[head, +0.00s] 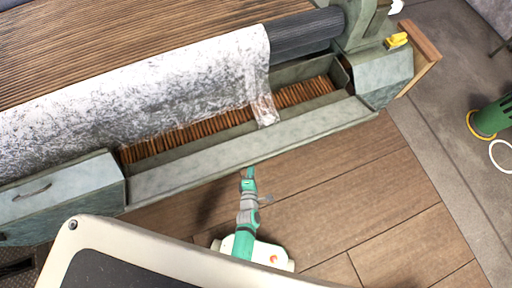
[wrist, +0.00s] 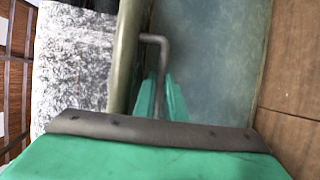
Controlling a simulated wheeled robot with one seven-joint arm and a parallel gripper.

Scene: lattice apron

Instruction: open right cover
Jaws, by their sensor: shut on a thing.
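My gripper (head: 249,174) is at the front edge of a long grey-green panel (head: 250,143) below the machine's open trough. In the wrist view, its teal fingertips (wrist: 160,98) are shut on a bent metal handle (wrist: 164,58). The handle sticks out beside a blue-green panel face (wrist: 215,55). The handle is not visible in the head view. I cannot tell for certain which panel is the right cover. A grey-green housing (head: 380,78) stands at the machine's right end.
Speckled white cloth (head: 150,90) hangs over the trough, which shows brown slats (head: 305,92). A left-hand box front with a handle (head: 32,192) sits beside the panel. A yellow object (head: 397,40) lies on the right end. Wooden floor (head: 340,190) in front is clear.

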